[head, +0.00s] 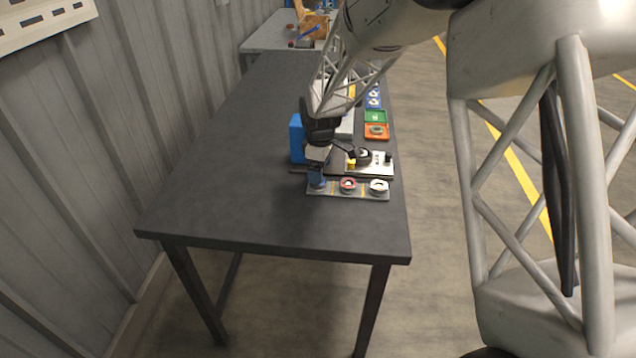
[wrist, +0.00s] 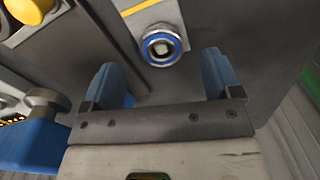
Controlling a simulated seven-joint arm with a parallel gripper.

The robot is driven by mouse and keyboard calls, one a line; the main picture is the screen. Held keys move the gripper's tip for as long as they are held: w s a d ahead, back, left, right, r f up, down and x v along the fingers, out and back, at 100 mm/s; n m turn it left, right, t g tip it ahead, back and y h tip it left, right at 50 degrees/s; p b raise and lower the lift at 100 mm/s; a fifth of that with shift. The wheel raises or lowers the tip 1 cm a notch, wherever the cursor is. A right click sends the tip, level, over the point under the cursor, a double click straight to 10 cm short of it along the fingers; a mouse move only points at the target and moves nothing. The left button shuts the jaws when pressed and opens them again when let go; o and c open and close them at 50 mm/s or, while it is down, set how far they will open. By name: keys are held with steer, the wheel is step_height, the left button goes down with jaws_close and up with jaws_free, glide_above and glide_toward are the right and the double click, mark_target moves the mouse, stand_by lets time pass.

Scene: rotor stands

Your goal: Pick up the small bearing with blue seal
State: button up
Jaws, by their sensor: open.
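The small bearing with blue seal (wrist: 160,48) shows in the wrist view as a metal ring with a blue band around a pale centre post. It sits on a grey strip with yellow marks (wrist: 148,12). My gripper (wrist: 163,78) is open, its two blue fingers apart and nothing between them. In the wrist view the bearing lies just beyond the fingertips, between their lines. In the head view my gripper (head: 318,172) is over the left end of the strip (head: 362,196) and largely hides the bearing there.
A red-sealed bearing (head: 347,185) and a white-sealed bearing (head: 379,186) sit further right on the strip. Behind it are a metal plate with a yellow knob (head: 351,165) and a blue block (head: 296,140). The dark table (head: 220,190) is clear at left and front.

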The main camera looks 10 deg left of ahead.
steer(key=shift+a+f, duration=0.2)
steer(key=shift+f, duration=1.8)
steer(key=shift+c, duration=0.5)
steer(key=c, duration=1)
